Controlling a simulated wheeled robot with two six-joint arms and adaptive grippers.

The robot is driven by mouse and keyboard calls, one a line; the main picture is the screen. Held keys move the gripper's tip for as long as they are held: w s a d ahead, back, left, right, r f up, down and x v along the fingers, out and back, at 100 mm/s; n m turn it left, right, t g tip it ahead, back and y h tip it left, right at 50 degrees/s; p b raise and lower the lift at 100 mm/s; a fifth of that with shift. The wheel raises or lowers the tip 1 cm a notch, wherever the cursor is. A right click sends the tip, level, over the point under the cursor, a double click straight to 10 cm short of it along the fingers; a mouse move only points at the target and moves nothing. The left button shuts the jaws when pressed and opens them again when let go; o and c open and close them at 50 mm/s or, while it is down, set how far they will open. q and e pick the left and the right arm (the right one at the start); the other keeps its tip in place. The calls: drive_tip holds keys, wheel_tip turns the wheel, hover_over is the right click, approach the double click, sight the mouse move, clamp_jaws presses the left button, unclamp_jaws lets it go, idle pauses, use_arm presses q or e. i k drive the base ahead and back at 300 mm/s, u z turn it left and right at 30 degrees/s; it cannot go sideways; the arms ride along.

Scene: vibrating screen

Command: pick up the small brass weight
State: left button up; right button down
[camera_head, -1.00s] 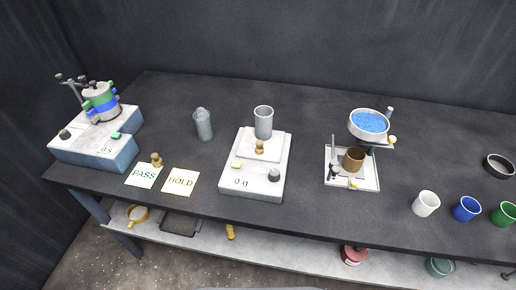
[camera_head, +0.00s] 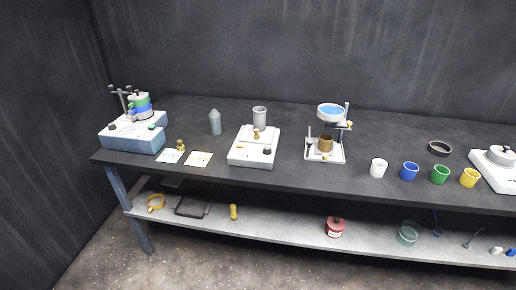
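Two small brass knobbed weights show in the head view. One brass weight (camera_head: 256,134) sits on the pan of the white balance (camera_head: 250,157), in front of a grey metal cup (camera_head: 260,117). The other brass weight (camera_head: 181,145) stands on the dark bench just behind the PASS card (camera_head: 170,156). I cannot tell from their size which one is the small one. Neither of my grippers is in view.
The HOLD card (camera_head: 199,160) lies left of the balance. A grey bottle (camera_head: 215,123) stands behind it. A sieve shaker (camera_head: 133,132) is at left, a stand with a blue-filled bowl (camera_head: 331,112) at right. Several coloured cups line the right front. A lower shelf (camera_head: 275,226) holds tools.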

sight(256, 137)
drive_tip(key=z, duration=0.55)
drive_tip(key=i, duration=0.55)
drive_tip(key=z, duration=0.55)
drive_tip(key=i, duration=0.95)
drive_tip(key=u, duration=0.4)
